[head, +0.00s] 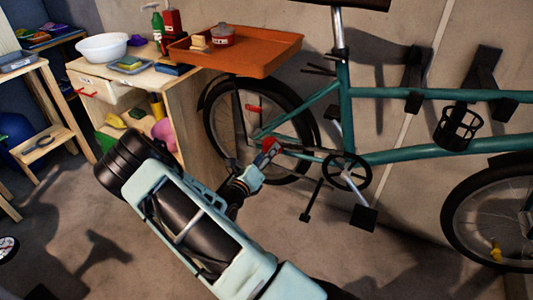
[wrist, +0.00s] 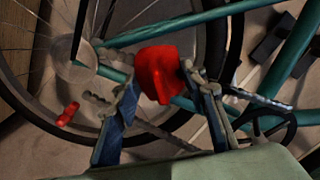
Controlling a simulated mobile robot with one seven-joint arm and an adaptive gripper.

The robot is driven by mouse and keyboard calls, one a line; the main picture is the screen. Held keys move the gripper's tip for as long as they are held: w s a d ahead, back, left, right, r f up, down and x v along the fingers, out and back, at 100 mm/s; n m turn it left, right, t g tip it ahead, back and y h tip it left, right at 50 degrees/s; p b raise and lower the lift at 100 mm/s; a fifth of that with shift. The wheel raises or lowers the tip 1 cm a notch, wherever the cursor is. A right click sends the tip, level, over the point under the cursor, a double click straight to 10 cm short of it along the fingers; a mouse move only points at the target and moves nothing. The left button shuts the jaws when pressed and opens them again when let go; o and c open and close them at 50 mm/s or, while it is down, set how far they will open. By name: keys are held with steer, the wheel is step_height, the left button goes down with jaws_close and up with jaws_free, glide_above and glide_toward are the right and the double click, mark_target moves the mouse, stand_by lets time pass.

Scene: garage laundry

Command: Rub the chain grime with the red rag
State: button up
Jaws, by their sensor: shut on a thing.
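The red rag (wrist: 160,72) is bunched between the fingers of my gripper (wrist: 158,90) in the wrist view. In the head view the rag (head: 269,145) shows as a small red patch at my gripper's tip (head: 262,152). My gripper is shut on it, beside the rear part of the teal bicycle (head: 395,155). The rag overlaps the lower frame tube and the chain line, between the rear hub (wrist: 78,62) and the crank (head: 350,174). A stretch of chain (wrist: 262,98) shows right of the fingers. I cannot tell grime from shadow, or whether the rag touches the chain.
The rear wheel (head: 215,125) and a pedal (head: 363,217) are close to my arm. An orange tray (head: 270,62) stands above the wheel. A wooden workbench (head: 195,110) with a white bowl (head: 102,46) is at left. Floor is clear at lower right.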

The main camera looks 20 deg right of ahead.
steer(key=shift+s+d+r+p, duration=0.3)
steer(key=shift+s+d+p, duration=0.45)
steer(key=shift+s, duration=0.2)
steer(key=shift+s+d+r+p, duration=0.3)
steer(key=shift+s+d+p, duration=0.5)
steer(key=shift+s, duration=0.15)
steer(key=shift+s+d+r+p, duration=0.3)
steer(key=shift+s+d+p, duration=0.45)
steer(key=shift+s, duration=0.2)
steer(key=shift+s+d+r+p, duration=0.15)
steer(key=shift+s+d+p, duration=0.5)
steer(key=shift+s, duration=0.25)
steer(key=shift+s+d+r+p, duration=0.25)
steer(key=shift+s+d+p, duration=0.25)
steer(key=shift+s+p, duration=0.1)
steer(key=shift+s+d+r+p, duration=0.2)
steer(key=shift+s+d+p, duration=0.3)
steer(key=shift+s+p, duration=0.1)
